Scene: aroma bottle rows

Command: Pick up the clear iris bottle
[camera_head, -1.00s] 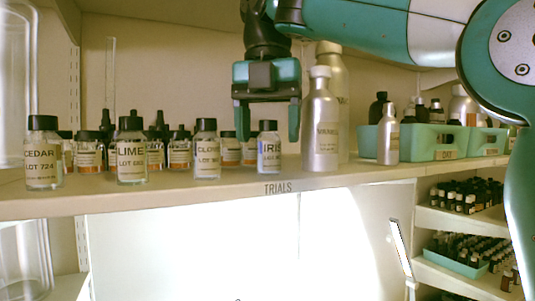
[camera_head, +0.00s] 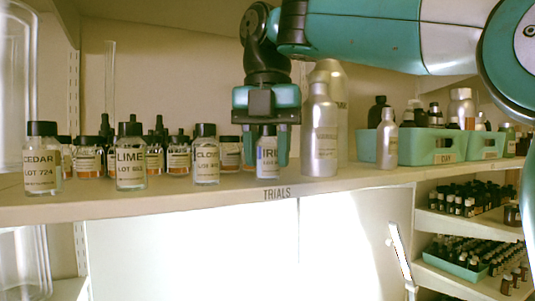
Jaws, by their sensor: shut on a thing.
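The clear iris bottle (camera_head: 268,158) stands upright near the front of the shelf labelled TRIALS, with a white label partly reading IRIS. My gripper (camera_head: 267,150) is directly above and around it, pointing down, its teal fingers on the left and right sides of the bottle.
Clear bottles of clove (camera_head: 206,155), lime (camera_head: 130,157) and cedar (camera_head: 41,159) stand to the left. A tall silver bottle (camera_head: 320,135) is close on the right. Several small bottles stand behind. A teal bin (camera_head: 420,147) is further right.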

